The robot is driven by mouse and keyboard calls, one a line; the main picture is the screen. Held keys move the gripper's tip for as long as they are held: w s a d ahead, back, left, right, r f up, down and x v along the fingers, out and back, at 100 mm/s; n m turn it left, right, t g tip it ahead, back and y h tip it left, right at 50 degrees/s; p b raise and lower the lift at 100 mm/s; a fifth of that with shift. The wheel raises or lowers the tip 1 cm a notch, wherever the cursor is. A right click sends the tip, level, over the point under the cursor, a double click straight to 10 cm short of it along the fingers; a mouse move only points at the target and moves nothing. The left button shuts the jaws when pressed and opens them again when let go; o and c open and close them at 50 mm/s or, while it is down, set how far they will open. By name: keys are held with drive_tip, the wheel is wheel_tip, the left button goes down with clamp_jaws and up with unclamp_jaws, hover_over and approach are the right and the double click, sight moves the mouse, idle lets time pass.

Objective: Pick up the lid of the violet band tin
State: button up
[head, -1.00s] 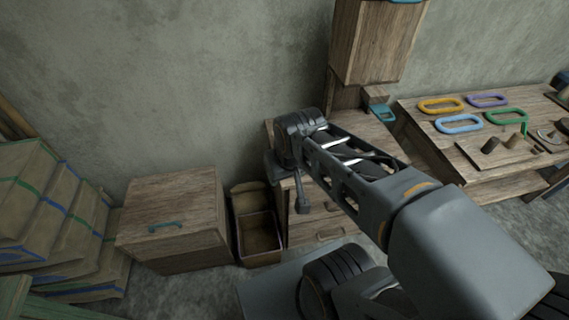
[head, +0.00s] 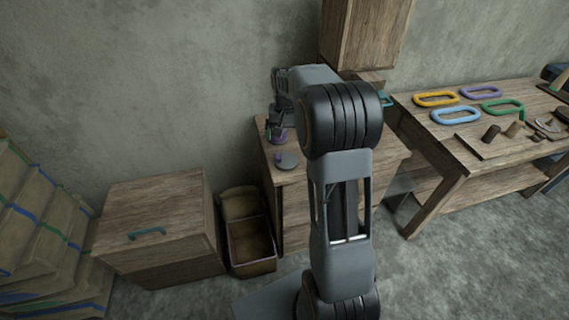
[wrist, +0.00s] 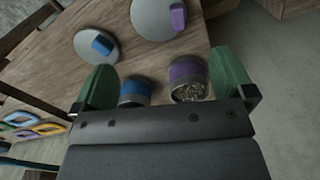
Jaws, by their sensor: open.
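The lid with a violet knob (wrist: 160,24) is a grey disc lying flat on the wooden cabinet top, at the top of the wrist view; it also shows in the head view (head: 289,163). The violet band tin (wrist: 187,72) stands apart from it, uncovered, with speckled contents showing. A blue band tin (wrist: 134,91) stands beside it, and a grey lid with a blue knob (wrist: 95,46) lies left of the violet-knobbed one. My gripper (wrist: 164,62) is open and empty, its green fingers either side of the two tins in view. The violet-knobbed lid lies beyond the fingertips.
The wooden cabinet (head: 318,190) stands against the wall. A bench (head: 440,123) at right holds coloured oval rings. A wooden chest (head: 155,215) with a teal handle and an open box (head: 250,240) are on the left. A tall wooden box (head: 365,32) rises behind my arm.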

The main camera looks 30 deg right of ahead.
sight(286, 160)
drive_tip(key=f, duration=0.5)
drive_tip(key=f+b, duration=0.1)
drive_tip(key=f, duration=0.4)
drive_tip(key=shift+d+f, duration=0.2)
drive_tip(key=shift+f, duration=0.2)
drive_tip(key=c, duration=0.7)
drive_tip(key=shift+r, duration=0.15)
